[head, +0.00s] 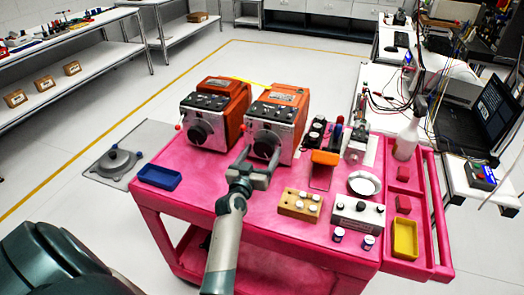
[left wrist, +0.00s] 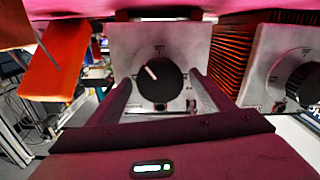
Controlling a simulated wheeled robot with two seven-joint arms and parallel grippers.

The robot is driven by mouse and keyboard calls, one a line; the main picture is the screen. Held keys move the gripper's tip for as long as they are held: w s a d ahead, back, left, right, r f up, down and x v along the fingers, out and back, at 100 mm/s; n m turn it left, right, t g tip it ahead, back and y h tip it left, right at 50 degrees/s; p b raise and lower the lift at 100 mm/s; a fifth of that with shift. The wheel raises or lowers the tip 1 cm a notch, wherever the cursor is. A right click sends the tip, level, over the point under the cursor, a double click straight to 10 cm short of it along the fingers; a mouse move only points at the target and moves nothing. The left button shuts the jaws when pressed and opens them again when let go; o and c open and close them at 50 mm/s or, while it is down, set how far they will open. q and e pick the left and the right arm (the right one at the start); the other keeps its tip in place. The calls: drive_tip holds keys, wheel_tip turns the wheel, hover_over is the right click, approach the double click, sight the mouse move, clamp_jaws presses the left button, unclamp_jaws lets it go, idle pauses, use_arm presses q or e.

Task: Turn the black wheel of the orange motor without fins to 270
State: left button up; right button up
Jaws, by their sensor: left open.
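Two orange motors with grey front plates and black wheels stand side by side at the back of the pink cart. My open left gripper (head: 262,160) is in front of the right motor (head: 285,100). In the left wrist view, which looks upside down, its fingers (left wrist: 162,95) are on either side of that motor's black wheel (left wrist: 158,83); contact cannot be told. A white mark on the wheel points up-left there. The other motor (head: 222,95) shows ribbed fins (left wrist: 230,60) on its side in the wrist view. My right gripper is not in view.
A spray bottle (head: 407,140) stands at the right.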

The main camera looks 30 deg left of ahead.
use_arm(q)
drive_tip(key=shift+w, duration=0.25)
drive_tip(key=shift+c, duration=0.5)
drive_tip(key=c, duration=1)
drive_tip(key=shift+o, duration=0.2)
drive_tip(key=shift+n, duration=0.3)
